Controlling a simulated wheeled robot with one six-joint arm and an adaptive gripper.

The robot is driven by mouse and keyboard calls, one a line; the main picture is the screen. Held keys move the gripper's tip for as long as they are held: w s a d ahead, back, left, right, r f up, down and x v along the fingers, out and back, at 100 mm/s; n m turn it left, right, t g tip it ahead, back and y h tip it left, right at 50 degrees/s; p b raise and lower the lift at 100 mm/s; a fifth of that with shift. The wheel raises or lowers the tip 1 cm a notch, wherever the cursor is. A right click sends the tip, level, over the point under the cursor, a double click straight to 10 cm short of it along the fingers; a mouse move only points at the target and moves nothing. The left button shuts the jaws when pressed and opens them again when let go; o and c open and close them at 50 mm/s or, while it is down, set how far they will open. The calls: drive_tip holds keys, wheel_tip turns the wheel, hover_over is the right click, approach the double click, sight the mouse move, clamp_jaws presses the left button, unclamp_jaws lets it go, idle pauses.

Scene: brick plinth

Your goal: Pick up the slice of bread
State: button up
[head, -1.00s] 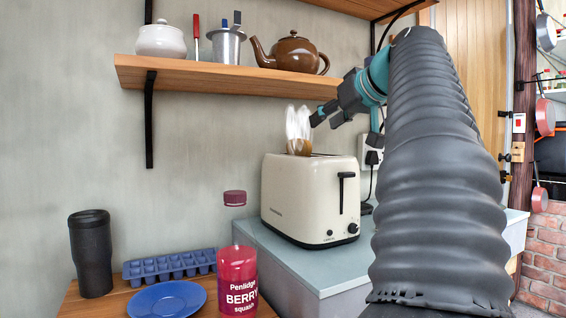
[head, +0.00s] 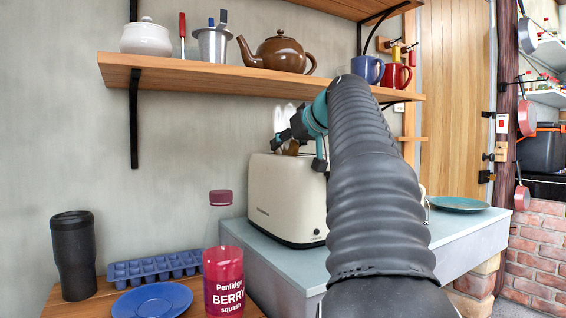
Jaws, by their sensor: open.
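The slice of bread (head: 291,148) is a small brown patch at the top of the cream toaster (head: 280,190), mostly hidden in the slot and behind my gripper. Pale white wisps (head: 284,118), perhaps steam, show above it. My gripper (head: 280,139) is dark grey, at the end of the teal and black arm. It is open, with its fingers at the toaster's top, in front of or beside the bread. I cannot tell whether they touch it. My arm covers the toaster's right part.
The toaster stands on a grey-blue worktop (head: 278,250), with a teal plate (head: 458,204) at right. A shelf (head: 215,74) with a teapot (head: 280,53) and mugs (head: 367,69) hangs above. A squash bottle (head: 223,275), blue saucer (head: 152,301), ice tray (head: 155,268) and black tumbler (head: 74,255) stand lower left.

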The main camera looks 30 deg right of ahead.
drive_tip(key=shift+c, duration=0.3)
clamp_jaws()
drive_tip(key=shift+r, duration=0.1)
